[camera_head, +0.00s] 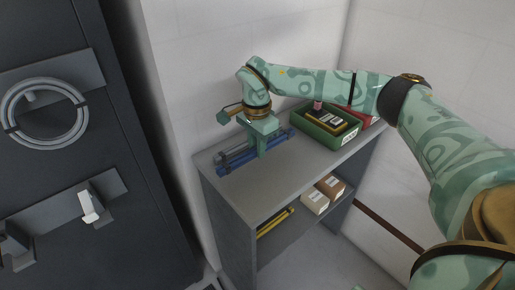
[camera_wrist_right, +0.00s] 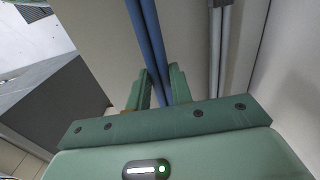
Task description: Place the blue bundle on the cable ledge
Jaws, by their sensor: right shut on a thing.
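The blue bundle (camera_head: 232,168), several long blue rods, lies along the back left part of the grey shelf unit's top. It also shows in the right wrist view (camera_wrist_right: 151,40), running between the fingers. My right gripper (camera_head: 262,150) reaches down over the bundle; in the wrist view its fingers (camera_wrist_right: 160,85) are shut on it. I cannot tell whether the bundle is lifted off the surface. On the dark rack at left, an upper ledge (camera_head: 75,70) carries a grey cable coil, and a lower ledge (camera_head: 60,215) has a white hook. I cannot tell which is the cable ledge. My left gripper is out of view.
A grey bundle (camera_head: 236,152) lies beside the blue one, nearer the wall. Small cartons (camera_head: 315,201) and yellow rods (camera_head: 275,221) sit below.

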